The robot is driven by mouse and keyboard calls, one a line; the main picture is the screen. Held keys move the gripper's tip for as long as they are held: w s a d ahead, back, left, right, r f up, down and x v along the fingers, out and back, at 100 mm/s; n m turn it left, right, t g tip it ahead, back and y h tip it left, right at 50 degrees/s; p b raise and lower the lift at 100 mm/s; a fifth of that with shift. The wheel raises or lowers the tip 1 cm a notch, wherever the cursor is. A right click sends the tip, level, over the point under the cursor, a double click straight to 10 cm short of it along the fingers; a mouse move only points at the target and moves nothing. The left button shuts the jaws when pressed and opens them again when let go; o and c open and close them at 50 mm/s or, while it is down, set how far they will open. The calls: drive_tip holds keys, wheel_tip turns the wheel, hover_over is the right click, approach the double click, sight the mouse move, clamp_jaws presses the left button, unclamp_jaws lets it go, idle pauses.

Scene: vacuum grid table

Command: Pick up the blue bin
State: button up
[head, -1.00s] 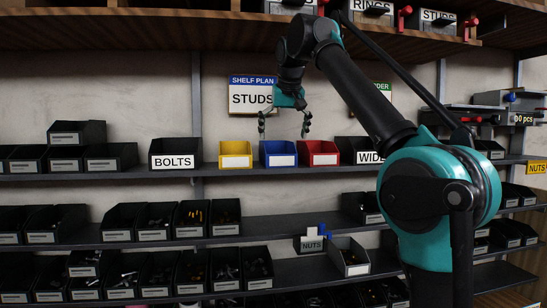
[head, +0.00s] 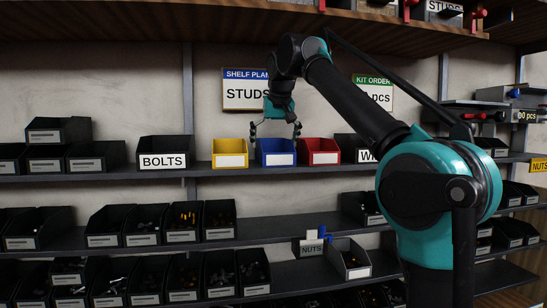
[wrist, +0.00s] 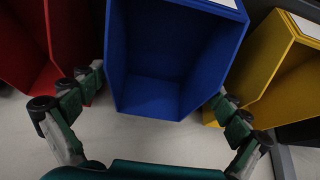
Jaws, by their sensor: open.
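The blue bin (head: 276,152) stands on the upper shelf between a yellow bin (head: 230,153) and a red bin (head: 319,152), with a blank white label on its front. My gripper (head: 274,134) is open and pointing down, just above the blue bin in the head view. In the wrist view the blue bin (wrist: 172,60) is seen from above, its inside empty. The fingers of my gripper (wrist: 150,115) spread to either side of it, near its back edge. Whether they touch it I cannot tell.
In the wrist view the red bin (wrist: 28,50) and yellow bin (wrist: 275,68) sit close on both sides. A black BOLTS bin (head: 165,152) and a black bin at right share the shelf (head: 110,174). A STUDS sign (head: 246,92) hangs on the wall behind.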

drive_tip(key=shift+w+f, duration=0.2)
drive_tip(key=shift+f, duration=0.15)
drive_tip(key=c, duration=1.1)
drive_tip(key=shift+o, duration=0.2)
drive_tip(key=shift+r, duration=0.1)
